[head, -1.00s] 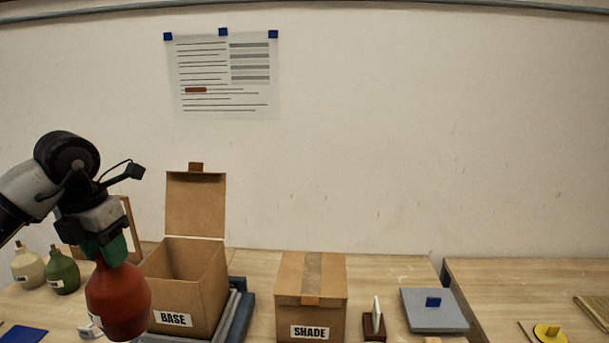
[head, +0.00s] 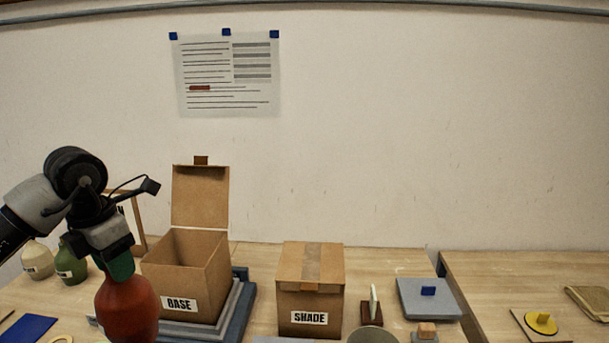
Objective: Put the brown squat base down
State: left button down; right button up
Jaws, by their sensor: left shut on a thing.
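The brown squat base (head: 127,309) is a reddish-brown, rounded vessel at the lower left of the head view. My left gripper (head: 120,266) is shut on its neck from above and holds it upright. The base hangs in front of the open BASE box, and its lower edge is cut off by the bottom of the picture. I cannot tell whether its underside touches anything. The neck is hidden by the green-tipped fingers. My right gripper is not in view.
The open BASE box (head: 208,273) stands on grey-blue slabs (head: 240,300). A closed SHADE box (head: 310,270) is to its right. Cream (head: 37,260) and green (head: 71,264) bases stand at far left. A blue mat (head: 28,329) lies front left. A gap separates the tables.

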aim_at(135, 300)
pick_arm(q)
jog(key=d+f+m, duration=0.1)
jog(key=f+m, duration=0.1)
jog(key=s+d+f+m+b, duration=0.1)
jog(key=f+m, duration=0.2)
jog(key=s+d+f+m, duration=0.1)
jog(key=f+m, duration=0.1)
jog(key=m, duration=0.1)
jog(key=shift+s+d+f+g+h, duration=0.15)
jog(key=shift+d+f+g+h, duration=0.2)
jog(key=shift+f+g+h, duration=0.05)
jog(key=s+d+f+m+b, duration=0.1)
jog(key=s+d+f+m, duration=0.1)
jog(key=s+f+m, duration=0.2)
jog(key=s+d+f+m+g+y+b, duration=0.1)
jog(key=s+d+f+m, duration=0.2)
jog(key=f+m, duration=0.4)
jog(key=s+d+f+m+b, duration=0.1)
jog(key=s+d+f+m, duration=0.2)
jog(key=m, duration=0.8)
notch_tip(135, 300, down, 3)
jog(key=s, duration=0.2)
jog(key=shift+s+d+g, duration=0.2)
jog(key=shift+s+g, duration=0.1)
jog(key=shift+g, duration=0.1)
jog(key=shift+r, duration=0.1)
